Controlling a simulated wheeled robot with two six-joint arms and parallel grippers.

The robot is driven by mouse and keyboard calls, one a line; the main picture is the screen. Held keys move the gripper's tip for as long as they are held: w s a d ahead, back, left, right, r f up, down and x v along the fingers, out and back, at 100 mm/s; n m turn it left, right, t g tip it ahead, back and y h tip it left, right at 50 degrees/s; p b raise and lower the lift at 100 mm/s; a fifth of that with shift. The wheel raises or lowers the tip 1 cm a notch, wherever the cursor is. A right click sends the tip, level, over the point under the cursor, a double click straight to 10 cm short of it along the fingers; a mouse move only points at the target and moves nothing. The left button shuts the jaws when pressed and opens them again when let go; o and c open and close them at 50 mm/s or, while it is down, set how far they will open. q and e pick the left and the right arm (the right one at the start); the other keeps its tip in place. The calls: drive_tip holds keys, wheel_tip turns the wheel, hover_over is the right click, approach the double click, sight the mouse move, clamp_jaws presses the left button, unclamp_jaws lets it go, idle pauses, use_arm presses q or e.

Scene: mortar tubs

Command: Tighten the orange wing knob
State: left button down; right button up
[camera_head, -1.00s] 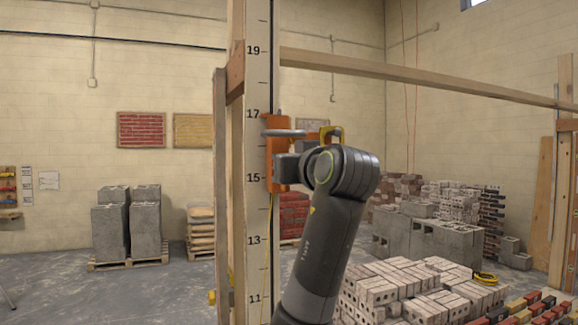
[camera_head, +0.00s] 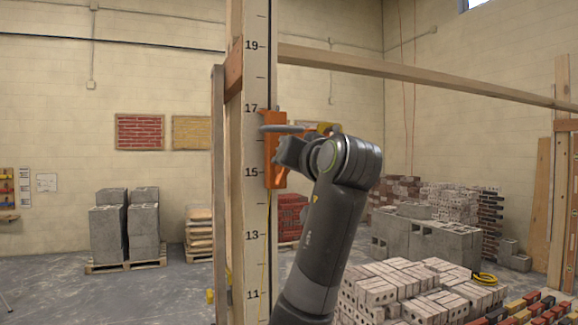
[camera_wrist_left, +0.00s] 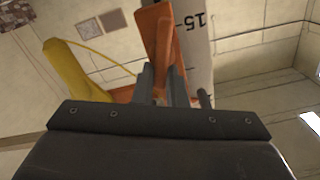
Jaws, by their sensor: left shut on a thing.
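An orange slider block (camera_head: 278,170) sits on the tall numbered post (camera_head: 257,205), between about marks 15 and 17. My left gripper (camera_head: 281,151) is at the block's right side, with its wrist tilted. In the left wrist view, the left gripper (camera_wrist_left: 164,88) is shut on the orange wing knob (camera_wrist_left: 158,38), whose long wing stands up past the fingers. The knob's base is hidden by the fingers. In the head view the knob cannot be told apart from the block. My right gripper is not in view.
A grey bar (camera_head: 283,129) sticks out just above the gripper. A yellow part (camera_wrist_left: 72,68) with a yellow line is beside the knob. A wooden rail (camera_head: 400,72) runs right from the post. Brick stacks (camera_head: 400,290) stand at lower right.

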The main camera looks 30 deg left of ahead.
use_arm(q)
drive_tip(key=shift+w+d+f+m+b, duration=0.2)
drive_tip(key=shift+m+b, duration=1.05)
drive_tip(key=shift+m, duration=1.05)
drive_tip(key=shift+w+d+f+m+b, duration=0.1)
drive_tip(key=shift+f+m+b, duration=0.1)
drive_tip(key=shift+m+b, duration=1.55)
drive_tip(key=shift+w+d+f+m+b, duration=0.15)
drive_tip(key=shift+m+b, duration=0.55)
drive_tip(key=shift+m, duration=2.15)
drive_tip(key=c, duration=1.4)
unclamp_jaws()
drive_tip(key=shift+a+f, duration=0.1)
drive_tip(key=shift+s+a, duration=0.15)
drive_tip(key=shift+s, duration=0.05)
drive_tip(key=b+v, duration=0.7)
drive_tip(key=v, duration=1)
drive_tip(key=shift+s+d, duration=0.1)
drive_tip(key=shift+d, duration=0.15)
